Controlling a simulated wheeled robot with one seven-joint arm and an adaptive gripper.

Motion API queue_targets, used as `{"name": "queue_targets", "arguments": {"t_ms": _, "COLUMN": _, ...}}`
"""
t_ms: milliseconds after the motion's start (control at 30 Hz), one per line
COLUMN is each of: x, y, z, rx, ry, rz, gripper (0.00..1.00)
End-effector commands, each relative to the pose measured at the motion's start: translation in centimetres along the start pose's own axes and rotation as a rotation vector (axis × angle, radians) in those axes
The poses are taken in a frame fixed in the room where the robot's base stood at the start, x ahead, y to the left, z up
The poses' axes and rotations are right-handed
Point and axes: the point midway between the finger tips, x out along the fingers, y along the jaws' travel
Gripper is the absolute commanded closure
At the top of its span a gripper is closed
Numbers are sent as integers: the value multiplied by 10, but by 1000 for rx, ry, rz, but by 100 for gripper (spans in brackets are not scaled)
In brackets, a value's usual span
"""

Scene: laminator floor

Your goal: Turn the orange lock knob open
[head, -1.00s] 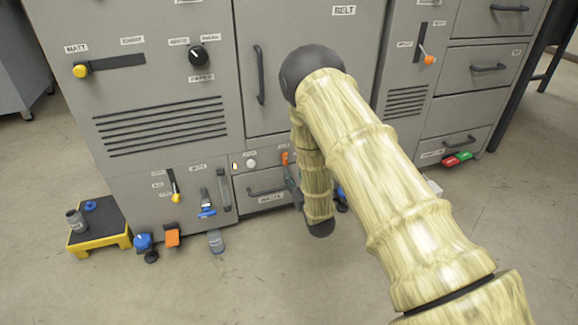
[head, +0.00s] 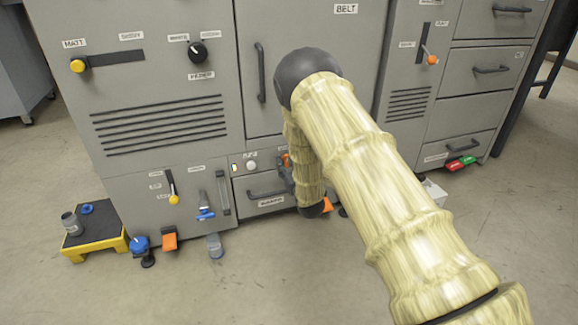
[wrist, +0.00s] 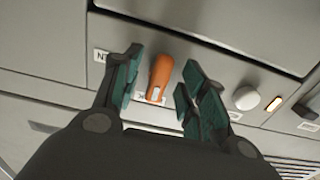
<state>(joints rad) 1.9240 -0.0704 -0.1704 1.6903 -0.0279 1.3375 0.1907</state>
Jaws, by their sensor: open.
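The orange lock knob (wrist: 160,74) shows in the wrist view on the grey panel, between the two green-padded fingers of my gripper (wrist: 160,84). The fingers stand apart, one on each side of the knob, with a visible gap to it. A label is partly hidden below the knob and another stands to its left. In the head view the knob (head: 286,160) is a small orange patch beside my arm, mostly covered. My gripper there is largely hidden behind my arm, close to the panel.
A white round button (wrist: 246,98) and a lit indicator (wrist: 274,104) sit right of the knob in the wrist view. A drawer with a dark handle (head: 266,193) lies below the knob. A yellow step stool (head: 98,246) and several loose items stand on the floor to the left.

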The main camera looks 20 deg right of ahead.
Motion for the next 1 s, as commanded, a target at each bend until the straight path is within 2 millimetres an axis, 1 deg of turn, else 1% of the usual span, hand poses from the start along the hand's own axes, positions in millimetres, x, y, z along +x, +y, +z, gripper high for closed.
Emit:
{"name": "queue_targets", "arguments": {"t_ms": 33, "x": 0, "y": 0, "z": 0, "rx": 0, "ry": 0, "rz": 0, "gripper": 63}}
{"name": "queue_targets", "arguments": {"t_ms": 233, "x": 0, "y": 0, "z": 0, "rx": 0, "ry": 0, "rz": 0, "gripper": 100}}
{"name": "queue_targets", "arguments": {"t_ms": 267, "x": 0, "y": 0, "z": 0, "rx": 0, "ry": 0, "rz": 0, "gripper": 100}}
{"name": "queue_targets", "arguments": {"t_ms": 300, "x": 0, "y": 7, "z": 0, "rx": -1, "ry": 0, "rz": 1, "gripper": 100}}
{"name": "queue_targets", "arguments": {"t_ms": 400, "x": -1, "y": 4, "z": 0, "rx": 3, "ry": 0, "rz": 2, "gripper": 100}}
{"name": "queue_targets", "arguments": {"t_ms": 633, "x": -1, "y": 3, "z": -2, "rx": 54, "ry": -1, "rz": 4, "gripper": 100}}
{"name": "queue_targets", "arguments": {"t_ms": 767, "x": -1, "y": 3, "z": -3, "rx": 127, "ry": -2, "rz": 5, "gripper": 100}}
{"name": "queue_targets", "arguments": {"t_ms": 1000, "x": -1, "y": 2, "z": -5, "rx": 330, "ry": -1, "rz": 7, "gripper": 100}}
